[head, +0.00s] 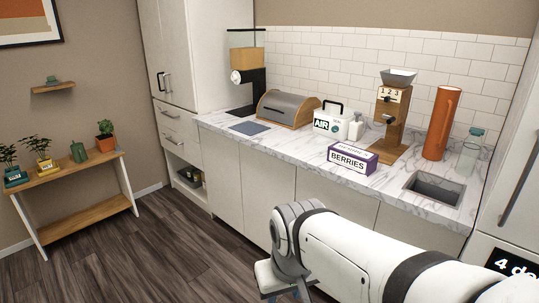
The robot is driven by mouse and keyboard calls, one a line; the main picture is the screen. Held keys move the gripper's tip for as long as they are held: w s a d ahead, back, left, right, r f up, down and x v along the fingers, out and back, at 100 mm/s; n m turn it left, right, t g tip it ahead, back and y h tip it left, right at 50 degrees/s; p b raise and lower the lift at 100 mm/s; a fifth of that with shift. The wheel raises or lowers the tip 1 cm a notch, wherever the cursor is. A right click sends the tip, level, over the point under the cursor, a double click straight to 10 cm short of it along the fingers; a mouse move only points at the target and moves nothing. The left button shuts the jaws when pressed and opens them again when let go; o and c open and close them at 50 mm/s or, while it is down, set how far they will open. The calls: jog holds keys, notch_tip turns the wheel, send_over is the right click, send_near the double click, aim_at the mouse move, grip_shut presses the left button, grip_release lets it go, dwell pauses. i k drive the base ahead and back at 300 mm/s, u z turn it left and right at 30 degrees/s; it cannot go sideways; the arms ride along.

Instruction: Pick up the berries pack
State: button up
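The berries pack (352,157) is a purple and white box with "BERRIES" on its front. It lies on the marble counter near the front edge, left of the sink. My gripper (284,292) is partly seen at the bottom edge of the head view, below and left of the pack and well apart from it. It points downward in front of the cabinets. Its fingertips are cut off or too small to make out, so I cannot tell whether it is open or shut.
Behind the pack stand a white "AIR" box (327,125), a wooden dispenser (390,112) and an orange cylinder (440,125). A bread box (287,108) is left, the sink (435,188) right.

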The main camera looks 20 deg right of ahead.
aim_at(364, 163)
jog(key=u, duration=0.5)
jog(key=i, duration=2.7)
jog(key=z, duration=3.55)
jog(key=i, duration=1)
jog(key=z, duration=0.1)
